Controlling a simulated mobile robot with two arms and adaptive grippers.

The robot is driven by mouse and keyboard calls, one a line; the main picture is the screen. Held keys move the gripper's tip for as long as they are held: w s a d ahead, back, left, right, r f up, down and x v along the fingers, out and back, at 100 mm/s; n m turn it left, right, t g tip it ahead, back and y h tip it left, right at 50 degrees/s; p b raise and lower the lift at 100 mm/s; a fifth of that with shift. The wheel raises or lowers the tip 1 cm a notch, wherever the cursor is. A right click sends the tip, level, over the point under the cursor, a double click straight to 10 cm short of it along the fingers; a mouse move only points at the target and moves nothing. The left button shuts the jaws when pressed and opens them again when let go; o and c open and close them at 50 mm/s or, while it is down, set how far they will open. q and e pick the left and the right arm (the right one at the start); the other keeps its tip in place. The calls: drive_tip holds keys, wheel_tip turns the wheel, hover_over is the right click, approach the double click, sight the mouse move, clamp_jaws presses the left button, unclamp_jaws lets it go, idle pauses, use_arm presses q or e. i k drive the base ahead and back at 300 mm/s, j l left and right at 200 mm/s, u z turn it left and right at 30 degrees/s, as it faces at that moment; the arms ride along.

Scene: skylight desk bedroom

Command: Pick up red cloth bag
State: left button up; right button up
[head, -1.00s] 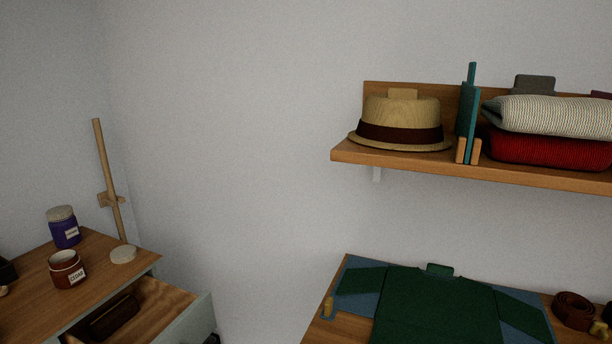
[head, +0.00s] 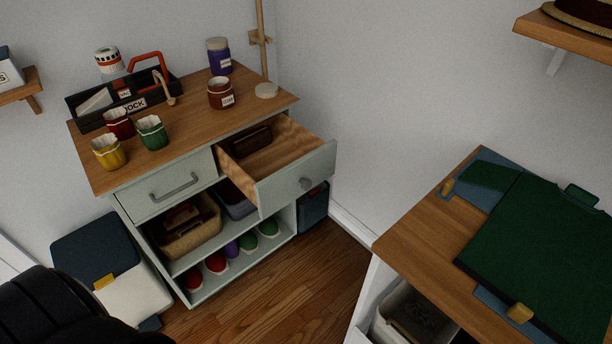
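A small dark red open-topped thing with a pale rim (head: 120,124), which looks like the red cloth bag, stands on the dresser top near its left side. A similar yellow one (head: 109,153) stands in front of it and a green one (head: 152,132) to its right. More rounded red things (head: 217,263) sit on the dresser's lowest shelf; I cannot tell whether they are bags. Neither of my grippers is in view.
A black caddy with a red handle (head: 147,96) stands behind the bags. A brown jar (head: 221,93) and purple jar (head: 219,57) are further right. The right drawer (head: 297,177) sticks out, open. Wood floor (head: 290,305) is clear between dresser and desk (head: 415,235).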

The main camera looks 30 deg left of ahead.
sight(117, 120)
drive_tip(key=u, duration=1.95)
